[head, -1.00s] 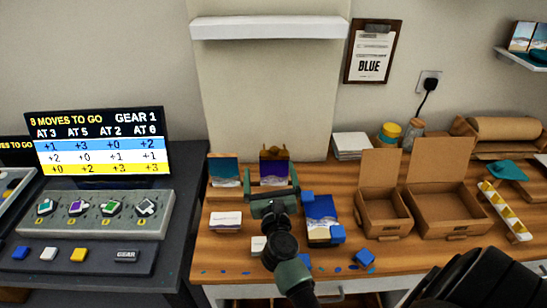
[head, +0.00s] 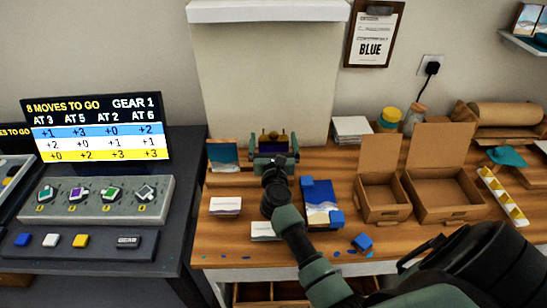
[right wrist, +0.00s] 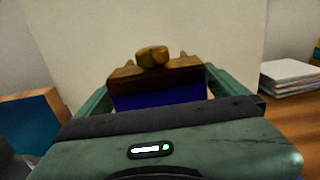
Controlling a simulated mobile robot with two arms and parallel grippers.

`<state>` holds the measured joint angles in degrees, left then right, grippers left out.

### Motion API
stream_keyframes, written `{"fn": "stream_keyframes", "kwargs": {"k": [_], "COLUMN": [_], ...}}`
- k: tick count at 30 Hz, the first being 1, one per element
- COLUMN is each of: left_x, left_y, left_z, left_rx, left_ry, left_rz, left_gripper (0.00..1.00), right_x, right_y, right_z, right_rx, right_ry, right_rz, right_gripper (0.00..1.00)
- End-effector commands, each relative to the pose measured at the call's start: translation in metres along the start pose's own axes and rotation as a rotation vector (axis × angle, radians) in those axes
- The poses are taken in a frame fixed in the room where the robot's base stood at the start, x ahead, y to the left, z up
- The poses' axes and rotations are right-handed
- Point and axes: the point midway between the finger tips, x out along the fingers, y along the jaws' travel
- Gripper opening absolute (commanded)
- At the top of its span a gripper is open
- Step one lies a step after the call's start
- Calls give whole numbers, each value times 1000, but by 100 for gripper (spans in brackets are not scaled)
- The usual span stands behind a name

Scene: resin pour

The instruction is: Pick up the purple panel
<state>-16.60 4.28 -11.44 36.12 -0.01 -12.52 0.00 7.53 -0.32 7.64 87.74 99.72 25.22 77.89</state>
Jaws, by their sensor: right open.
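The purple panel (head: 274,147) stands in a wooden holder (head: 271,136) at the back of the wooden table, before the pale board. It also shows in the right wrist view (right wrist: 160,100) as a dark blue-purple face under the wooden top piece. My right gripper (head: 273,153) is open, its green fingers on either side of the panel. In the right wrist view the fingers (right wrist: 158,88) flank the panel's left and right edges; I cannot tell whether they touch it. The palm hides the panel's lower part. My left gripper is not in view.
A beach-picture panel (head: 222,154) stands close left of the holder. Another panel (head: 318,212) with blue corner blocks lies to the right. Small card stacks (head: 225,207) are in front. Open cardboard boxes (head: 382,204) stand further right. A paper stack (head: 352,128) sits behind.

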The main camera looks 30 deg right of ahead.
Motion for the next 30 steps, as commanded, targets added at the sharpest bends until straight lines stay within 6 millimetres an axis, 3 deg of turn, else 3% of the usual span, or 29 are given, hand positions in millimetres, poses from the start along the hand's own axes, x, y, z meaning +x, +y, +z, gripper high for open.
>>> {"fn": "stream_keyframes", "kwargs": {"k": [2,8,9,20,26,30], "left_x": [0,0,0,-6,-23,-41], "left_y": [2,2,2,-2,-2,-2], "left_z": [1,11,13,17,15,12], "left_rx": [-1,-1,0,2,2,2], "left_ry": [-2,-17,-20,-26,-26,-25], "left_rz": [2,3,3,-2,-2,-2], "left_gripper": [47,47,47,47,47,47], "right_x": [0,0,0,0,0,0], "right_y": [0,0,0,0,0,0], "right_z": [0,0,1,10,41,78], "right_rx": [0,-1,0,0,2,2], "right_ry": [0,0,-2,-2,-4,-6], "right_rz": [0,0,0,0,0,0], "right_gripper": [97,42,39,39,39,39]}}
